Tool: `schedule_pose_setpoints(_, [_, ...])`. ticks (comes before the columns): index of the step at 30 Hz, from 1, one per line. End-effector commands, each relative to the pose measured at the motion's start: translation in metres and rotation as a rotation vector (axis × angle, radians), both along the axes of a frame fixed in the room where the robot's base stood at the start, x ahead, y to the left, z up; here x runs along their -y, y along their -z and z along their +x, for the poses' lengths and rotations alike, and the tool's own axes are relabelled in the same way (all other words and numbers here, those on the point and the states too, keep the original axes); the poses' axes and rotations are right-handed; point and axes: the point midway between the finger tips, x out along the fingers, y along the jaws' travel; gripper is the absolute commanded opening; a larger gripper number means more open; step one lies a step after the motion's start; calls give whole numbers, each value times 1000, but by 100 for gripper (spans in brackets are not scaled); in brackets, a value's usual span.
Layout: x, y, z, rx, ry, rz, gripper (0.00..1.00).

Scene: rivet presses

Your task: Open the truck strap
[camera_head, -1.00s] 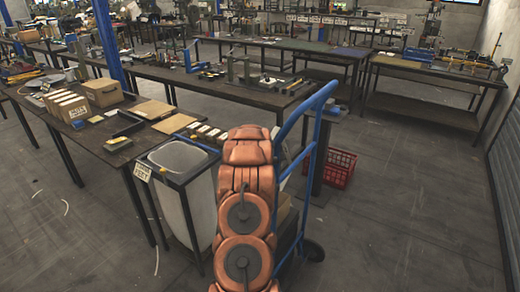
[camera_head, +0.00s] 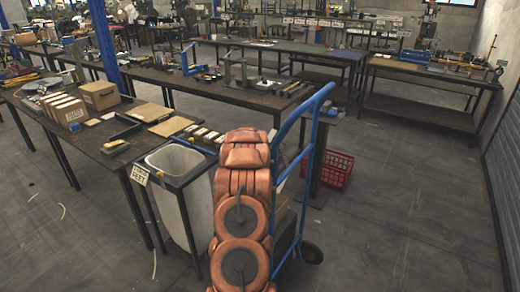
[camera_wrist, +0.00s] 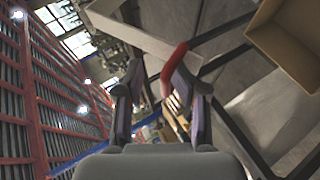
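A blue hand truck (camera_head: 311,137) stands upright right behind my orange arm in the head view. Its lower load, which looks like stacked boxes, is mostly hidden by my arm. I cannot make out a strap on it in the head view. In the wrist view my gripper (camera_wrist: 158,90) has its two fingers apart, with nothing visibly held between them. A red curved piece (camera_wrist: 172,64) shows just beyond the fingers; I cannot tell whether it is part of the strap. My gripper is hidden in the head view.
A bin in a dark frame (camera_head: 181,163) stands left of my arm, beside a workbench with cardboard boxes (camera_head: 100,95). A red crate (camera_head: 338,169) is on the floor behind the truck. An open cardboard box (camera_wrist: 287,38) shows in the wrist view. The floor at right is clear.

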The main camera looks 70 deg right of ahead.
Motion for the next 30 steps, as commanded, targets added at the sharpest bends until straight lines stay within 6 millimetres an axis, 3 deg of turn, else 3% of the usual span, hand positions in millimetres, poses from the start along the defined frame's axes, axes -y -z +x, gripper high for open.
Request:
schedule_pose_setpoints(1, [-2,-2,8,-1,-12,-3,35])
schedule_pose_setpoints(10, [-10,-7,5,-1,-10,-4,35])
schedule_pose_setpoints(30, [-70,-39,-19,1,0,-1,35])
